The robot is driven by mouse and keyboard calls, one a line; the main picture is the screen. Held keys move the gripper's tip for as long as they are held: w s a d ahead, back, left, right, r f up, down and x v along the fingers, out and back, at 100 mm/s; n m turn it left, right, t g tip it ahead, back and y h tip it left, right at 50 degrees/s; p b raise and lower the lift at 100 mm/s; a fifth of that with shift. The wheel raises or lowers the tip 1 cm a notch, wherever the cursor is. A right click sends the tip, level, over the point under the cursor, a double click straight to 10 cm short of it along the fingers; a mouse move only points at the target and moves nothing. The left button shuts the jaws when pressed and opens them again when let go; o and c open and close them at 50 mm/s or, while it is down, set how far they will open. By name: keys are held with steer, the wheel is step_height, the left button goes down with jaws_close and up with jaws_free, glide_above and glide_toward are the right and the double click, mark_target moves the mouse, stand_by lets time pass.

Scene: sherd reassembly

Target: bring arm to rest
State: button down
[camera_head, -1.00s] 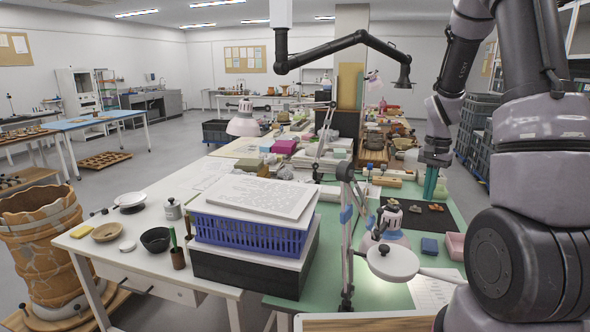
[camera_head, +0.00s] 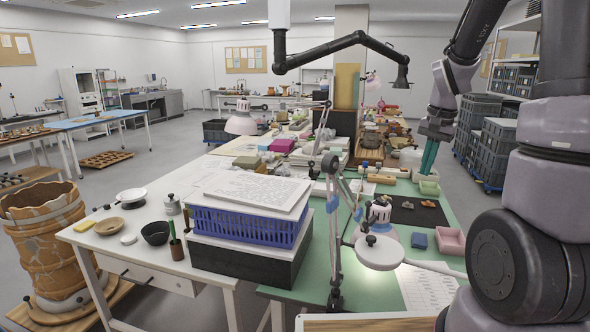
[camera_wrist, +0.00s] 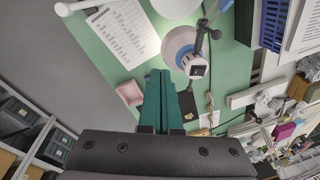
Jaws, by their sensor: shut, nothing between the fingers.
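My gripper (camera_head: 428,158) shows at the right in the head view, above the far right part of the green worktable (camera_head: 380,292). Its long teal fingers point down and stand clear of the things beneath. In the wrist view the fingers of my gripper (camera_wrist: 160,85) lie side by side, shut and with nothing between them. A black mat (camera_head: 405,218) with small brownish sherds (camera_head: 429,204) lies on the table, nearer the head camera than the fingers.
A magnifier lamp (camera_head: 379,252) stands in front of the mat. A blue basket (camera_head: 245,226) with papers is on the left. Grey crates (camera_head: 497,152) stand beyond the right side.

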steer(key=s+a+r+n+t, duration=0.2)
steer(key=s+a+r, duration=0.3)
steer(key=s+r, duration=0.3)
steer(key=s+a+r+n+t+y, duration=0.1)
steer(key=s+a+r+n+t, duration=0.1)
steer(key=s+r, duration=0.6)
steer(key=s+a+t, duration=0.1)
steer(key=a, duration=0.1)
steer(key=shift+s+a+r+y, duration=0.2)
steer(key=shift+a+r+y, duration=0.1)
steer(key=shift+a+r, duration=0.1)
